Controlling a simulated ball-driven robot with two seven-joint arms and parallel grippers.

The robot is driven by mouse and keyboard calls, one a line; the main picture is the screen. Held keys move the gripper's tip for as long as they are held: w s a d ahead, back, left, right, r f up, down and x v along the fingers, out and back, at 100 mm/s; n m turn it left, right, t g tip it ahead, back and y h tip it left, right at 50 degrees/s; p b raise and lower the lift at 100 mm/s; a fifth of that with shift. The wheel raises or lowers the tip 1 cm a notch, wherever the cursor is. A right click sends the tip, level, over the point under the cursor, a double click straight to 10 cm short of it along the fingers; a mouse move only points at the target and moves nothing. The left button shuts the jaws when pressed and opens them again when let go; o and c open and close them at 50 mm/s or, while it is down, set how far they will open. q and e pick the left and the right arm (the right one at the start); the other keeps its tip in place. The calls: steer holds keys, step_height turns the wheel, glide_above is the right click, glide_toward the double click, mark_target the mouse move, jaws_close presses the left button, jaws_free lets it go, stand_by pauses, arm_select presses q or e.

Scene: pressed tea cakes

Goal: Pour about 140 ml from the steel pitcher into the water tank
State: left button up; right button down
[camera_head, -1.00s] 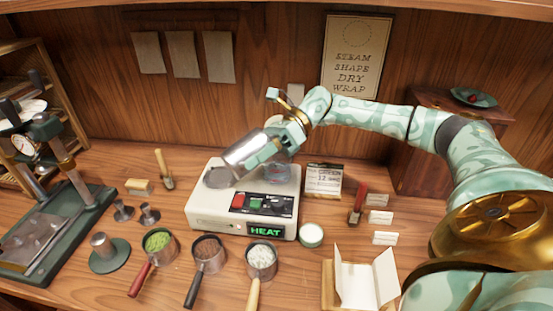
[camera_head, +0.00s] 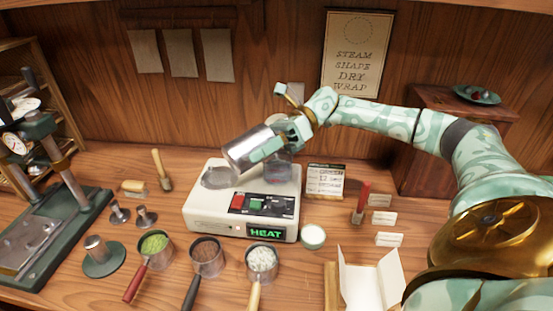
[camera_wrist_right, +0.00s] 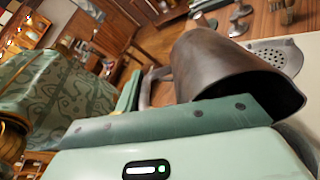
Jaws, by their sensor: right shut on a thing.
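The steel pitcher (camera_head: 248,149) is shut in my right gripper (camera_head: 275,147) and held above the heater unit. It lies strongly tilted, its left end lower, over the gap between the round plate and the water tank. In the right wrist view the pitcher (camera_wrist_right: 215,65) is large between the fingers, its dark rim at the lower right. The water tank (camera_head: 279,175) is a clear vessel on the back right of the unit, partly hidden under the gripper. No stream of water is visible. My left gripper is out of view.
The cream heater unit (camera_head: 207,213) shows a lit HEAT sign and a perforated plate (camera_head: 219,178). Several scoops with contents stand in front, with a small white cup (camera_head: 313,236) at right. A card (camera_head: 325,181) stands beside the unit. A press (camera_head: 60,200) is at left.

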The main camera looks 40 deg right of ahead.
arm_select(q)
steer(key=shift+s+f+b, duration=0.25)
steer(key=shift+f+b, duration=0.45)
arm_select(e)
steer(key=shift+d+r+y, duration=0.15)
steer(key=shift+r+y, duration=0.05)
steer(key=shift+y, duration=0.2)
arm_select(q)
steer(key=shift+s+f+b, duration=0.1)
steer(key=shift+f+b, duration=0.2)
